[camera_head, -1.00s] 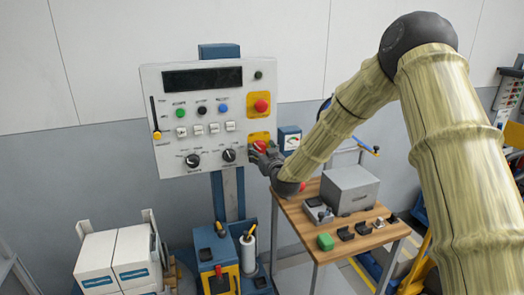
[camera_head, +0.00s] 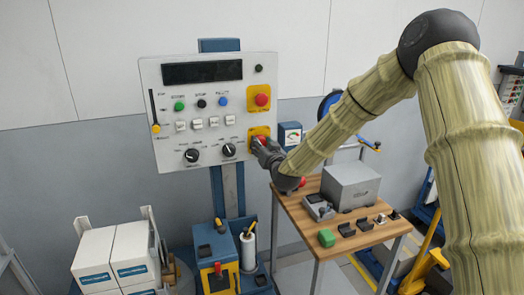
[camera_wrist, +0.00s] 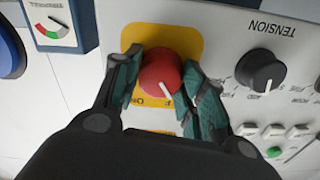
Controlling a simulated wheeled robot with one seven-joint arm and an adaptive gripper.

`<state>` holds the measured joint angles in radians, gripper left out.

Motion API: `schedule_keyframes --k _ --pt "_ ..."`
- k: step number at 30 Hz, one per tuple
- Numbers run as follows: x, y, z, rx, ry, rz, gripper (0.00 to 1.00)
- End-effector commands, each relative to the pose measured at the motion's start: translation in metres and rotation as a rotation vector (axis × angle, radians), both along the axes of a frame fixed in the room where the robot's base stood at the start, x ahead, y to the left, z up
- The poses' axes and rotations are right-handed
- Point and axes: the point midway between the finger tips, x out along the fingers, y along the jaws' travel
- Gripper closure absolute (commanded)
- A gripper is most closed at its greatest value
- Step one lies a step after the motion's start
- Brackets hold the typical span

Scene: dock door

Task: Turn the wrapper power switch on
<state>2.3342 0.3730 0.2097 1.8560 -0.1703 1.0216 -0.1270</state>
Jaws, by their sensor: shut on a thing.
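The wrapper control panel (camera_head: 207,120) is a white board on a blue post. The power switch is a red rotary knob (camera_wrist: 158,75) on a yellow plate (camera_wrist: 187,38) at the panel's lower right edge. The plate also shows in the head view (camera_head: 259,131). My gripper (camera_wrist: 160,84) is shut on the red knob, one finger on each side. A white pointer line on the knob slants down and right in the wrist view. Lettering on the plate is partly hidden by the fingers. In the head view, my gripper (camera_head: 264,147) covers most of the knob.
A red emergency button (camera_head: 262,99) sits above on its own yellow plate. A black tension knob (camera_wrist: 261,70) is close beside my fingers. A gauge box (camera_head: 290,135) is right of the panel. A wooden table (camera_head: 308,223) with a grey box (camera_head: 350,187) stands below my arm.

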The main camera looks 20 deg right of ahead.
Motion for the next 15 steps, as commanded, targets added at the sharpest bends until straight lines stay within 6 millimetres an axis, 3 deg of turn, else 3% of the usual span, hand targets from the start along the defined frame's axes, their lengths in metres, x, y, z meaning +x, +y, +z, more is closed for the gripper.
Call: schedule_keyframes --k 15 --pt "-0.0001 -0.0020 -0.0055 0.486 0.013 -0.002 0.83"
